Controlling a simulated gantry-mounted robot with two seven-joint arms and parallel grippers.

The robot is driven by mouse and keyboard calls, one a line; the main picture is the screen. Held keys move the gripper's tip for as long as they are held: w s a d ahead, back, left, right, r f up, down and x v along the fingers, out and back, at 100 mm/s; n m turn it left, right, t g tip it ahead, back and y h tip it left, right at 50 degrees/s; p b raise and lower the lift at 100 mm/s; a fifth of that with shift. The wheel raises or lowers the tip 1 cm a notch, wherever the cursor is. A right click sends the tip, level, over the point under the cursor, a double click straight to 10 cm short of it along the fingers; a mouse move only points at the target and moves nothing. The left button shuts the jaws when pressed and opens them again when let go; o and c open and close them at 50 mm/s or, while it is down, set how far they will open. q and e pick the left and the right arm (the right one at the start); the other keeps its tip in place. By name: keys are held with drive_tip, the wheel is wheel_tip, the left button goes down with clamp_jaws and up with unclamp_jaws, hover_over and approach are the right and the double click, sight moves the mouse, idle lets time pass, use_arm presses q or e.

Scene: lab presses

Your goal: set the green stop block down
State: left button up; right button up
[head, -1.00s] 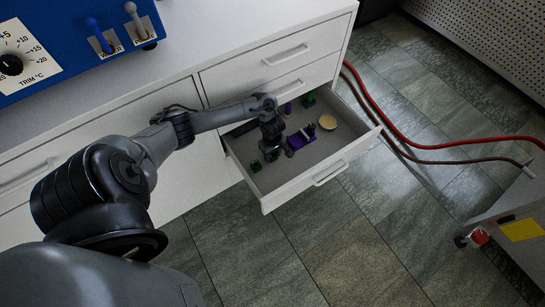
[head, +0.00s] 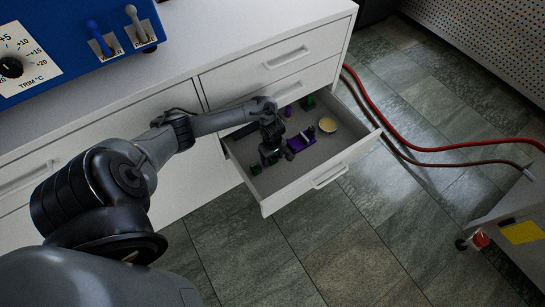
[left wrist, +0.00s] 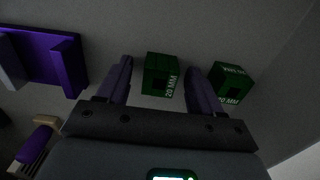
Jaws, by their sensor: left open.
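My left gripper (head: 268,160) is low inside the open drawer, near its left end. In the left wrist view its two fingers are apart, one on each side of a green block (left wrist: 161,75) marked 20 MM. Gaps show between the block and the fingers, and the block appears to rest on the drawer floor. A second green block (left wrist: 232,84) lies just outside the right finger. In the head view one green block (head: 256,168) shows left of the gripper; the block between the fingers is mostly hidden. My right gripper is in neither view.
The drawer (head: 328,172) also holds a purple bracket (head: 300,143), a round cream-coloured piece (head: 327,125), a small purple piece (head: 288,110) and another green piece (head: 309,102) at the back. Red hose (head: 420,144) lies right of the cabinet.

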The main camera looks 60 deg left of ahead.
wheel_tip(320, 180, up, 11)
drive_tip(key=p, duration=1.1)
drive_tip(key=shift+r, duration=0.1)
